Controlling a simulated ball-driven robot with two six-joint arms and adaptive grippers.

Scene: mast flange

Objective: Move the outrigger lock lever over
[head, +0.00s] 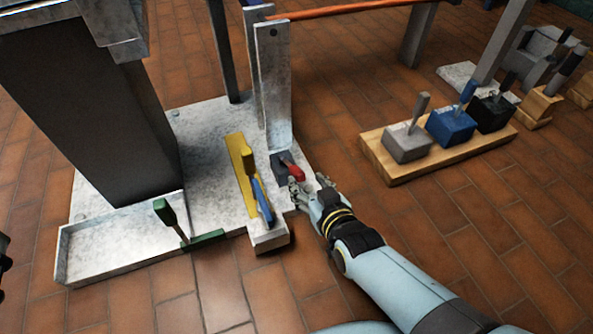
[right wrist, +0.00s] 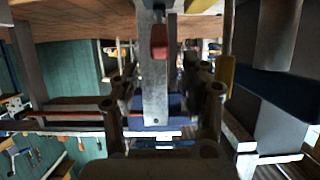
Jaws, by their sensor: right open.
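A lever with a red handle (head: 295,173) sits on a small dark block on the pale metal base plate (head: 215,125). No label shows which lever is the outrigger lock lever. My right gripper (head: 308,184) is open just in front of the red handle, with its fingers pointing towards it. In the right wrist view the red handle (right wrist: 159,42) shows ahead, between the lines of the two open fingers (right wrist: 161,82); I see no contact. Only a dark sliver at the left edge of the head view may be my left gripper (head: 4,256).
A blue lever (head: 262,200) beside a yellow bar (head: 239,165) stands close left of the red one. A green-handled lever (head: 166,215) is further left by a metal tray (head: 110,250). An upright metal post (head: 272,90) rises behind. A wooden board (head: 385,165) carries more levers at right.

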